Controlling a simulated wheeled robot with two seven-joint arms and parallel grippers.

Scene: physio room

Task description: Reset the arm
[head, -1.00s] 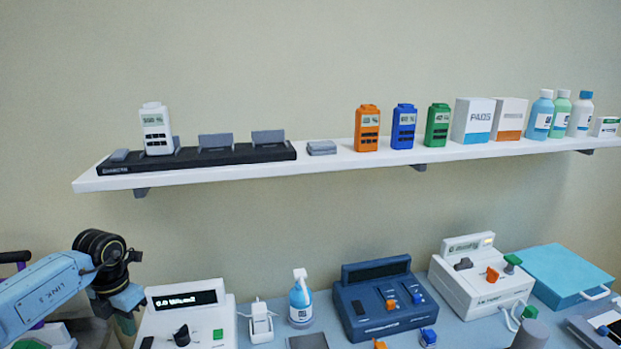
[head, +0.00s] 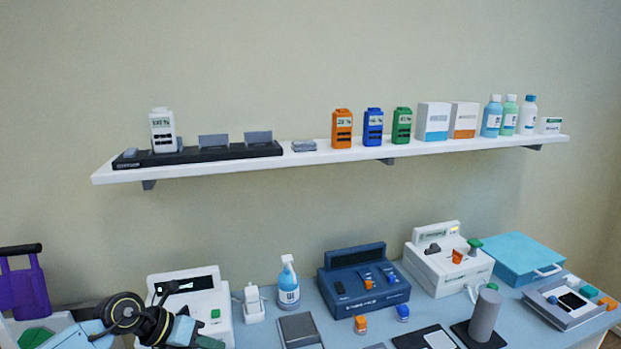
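My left arm (head: 145,318) comes in low at the left of the head view, with a black joint and pale blue links. It is in front of the white console at the left of the table and covers part of it. Its gripper fingers do not show; the arm runs out of the bottom edge. My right arm and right gripper are not in view.
A white shelf (head: 340,155) holds a black charging dock (head: 230,153) with a white device (head: 162,131), plus coloured devices, boxes and bottles. The blue-grey table below carries a white console (head: 217,322), spray bottle (head: 289,286), navy console (head: 365,296), grey cylinder (head: 484,315) and teal case (head: 515,258).

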